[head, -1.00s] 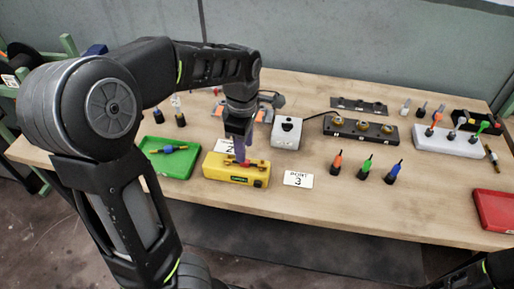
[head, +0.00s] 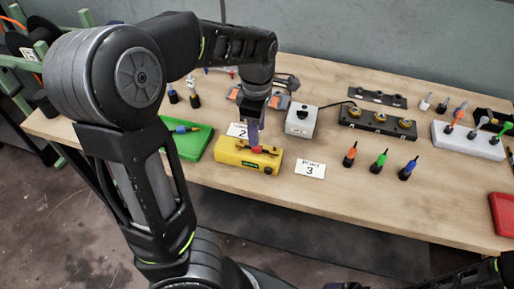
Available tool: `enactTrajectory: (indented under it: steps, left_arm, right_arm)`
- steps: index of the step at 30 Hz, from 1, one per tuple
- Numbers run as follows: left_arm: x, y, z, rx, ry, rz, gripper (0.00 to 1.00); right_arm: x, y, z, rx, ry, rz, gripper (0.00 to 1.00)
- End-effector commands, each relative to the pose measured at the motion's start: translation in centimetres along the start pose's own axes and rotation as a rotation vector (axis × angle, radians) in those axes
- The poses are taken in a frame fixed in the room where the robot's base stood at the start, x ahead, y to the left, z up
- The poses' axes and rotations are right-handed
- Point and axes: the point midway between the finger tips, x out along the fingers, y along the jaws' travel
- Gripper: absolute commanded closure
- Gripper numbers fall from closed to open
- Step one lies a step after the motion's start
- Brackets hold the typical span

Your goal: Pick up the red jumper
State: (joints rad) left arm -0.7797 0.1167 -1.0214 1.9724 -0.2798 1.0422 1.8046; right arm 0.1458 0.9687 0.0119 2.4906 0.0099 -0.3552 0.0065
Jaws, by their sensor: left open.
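The red jumper (head: 257,149) lies on top of the yellow box (head: 232,157) near the middle of the bench; only a small red part of it shows. My left gripper (head: 254,138) points down from above, with its fingers right at the jumper. The fingers are open, and whether they touch the jumper is too small to tell. The left wrist and fingers hide part of the box's top. A bit of my right arm (head: 470,276) shows at the bottom right corner; its gripper is out of view.
A green tray (head: 196,150) stands left of the yellow box. Cards marked 2 (head: 237,130) and 3 (head: 310,170) lie beside it. A grey box (head: 301,121), a black socket block (head: 377,122), several coloured plugs and a red tray (head: 503,213) stand to the right. The front middle is clear.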

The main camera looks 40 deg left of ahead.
Motion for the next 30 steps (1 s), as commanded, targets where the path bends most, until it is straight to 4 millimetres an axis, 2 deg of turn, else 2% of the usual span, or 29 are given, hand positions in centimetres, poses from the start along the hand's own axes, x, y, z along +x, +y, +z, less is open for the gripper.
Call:
enactTrajectory:
  steps: [5,15,30]
  left_arm:
    - [0.5,-0.1,0.0,0.001,0.001,-0.001,0.58]
    - [5.0,-0.4,0.1,0.000,0.001,-0.001,0.58]
    - [5.2,-0.4,0.2,0.001,-0.001,0.001,0.58]
  right_arm:
    - [0.0,0.0,0.0,0.000,0.000,0.000,0.18]
    - [0.5,0.2,-0.1,-0.001,0.002,-0.001,0.18]
    - [0.5,0.1,-0.1,-0.001,0.002,-0.002,0.18]
